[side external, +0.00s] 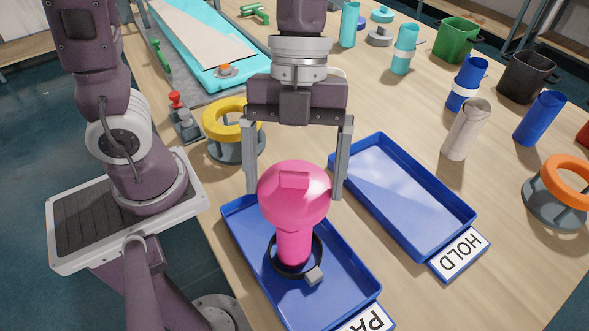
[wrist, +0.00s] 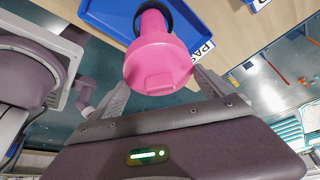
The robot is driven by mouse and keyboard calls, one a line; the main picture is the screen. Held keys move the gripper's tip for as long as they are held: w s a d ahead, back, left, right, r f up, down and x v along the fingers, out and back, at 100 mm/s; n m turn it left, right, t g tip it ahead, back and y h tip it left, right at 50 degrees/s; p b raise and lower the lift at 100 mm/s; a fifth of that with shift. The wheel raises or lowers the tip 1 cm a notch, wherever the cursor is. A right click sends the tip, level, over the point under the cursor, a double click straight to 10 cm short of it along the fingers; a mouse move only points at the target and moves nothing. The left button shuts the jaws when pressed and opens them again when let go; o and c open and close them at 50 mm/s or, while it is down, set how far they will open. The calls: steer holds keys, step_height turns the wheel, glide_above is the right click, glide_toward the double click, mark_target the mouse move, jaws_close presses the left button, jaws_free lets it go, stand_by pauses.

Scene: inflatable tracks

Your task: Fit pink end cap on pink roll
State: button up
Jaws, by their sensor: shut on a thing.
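The pink end cap (side external: 293,188) is a wide, rounded pink piece with a raised block on its upper face. My gripper (side external: 294,190) is shut on it, with one finger at each side. The pink roll (side external: 294,248) stands upright below the cap, inside a dark ring (side external: 275,262) in the blue tray with the partly hidden label. In the wrist view the cap (wrist: 158,66) is between my fingers and the roll (wrist: 153,20) is in line beyond it. The cap covers the roll's top, so I cannot tell whether it is seated.
A blue tray labelled HOLD (side external: 365,180) lies empty to the right. A yellow ring on a stand (side external: 230,118) is close on the left. An orange ring stand (side external: 562,185), a beige roll (side external: 465,130) and blue rolls (side external: 540,118) stand further right.

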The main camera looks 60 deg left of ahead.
mark_target(295, 188)
steer(key=shift+f, duration=1.6)
steer(key=o, duration=1)
steer(key=shift+o, duration=0.2)
steer(key=shift+r, duration=3.45)
steer(key=s+a+r+n+t+y, duration=0.1)
steer(key=a+n+t, duration=0.3)
steer(key=n, duration=0.8)
steer(key=s+a+r+n+t+y, duration=0.1)
steer(key=a+r+n+t+y, duration=0.1)
steer(key=a+n, duration=0.7)
steer(key=r+n+t, duration=0.1)
steer(key=n+t, duration=0.1)
steer(key=n, duration=0.2)
steer(key=shift+s+a+n+y, duration=0.25)
steer(key=shift+s+n+y, duration=0.05)
steer(key=shift+s, duration=0.1)
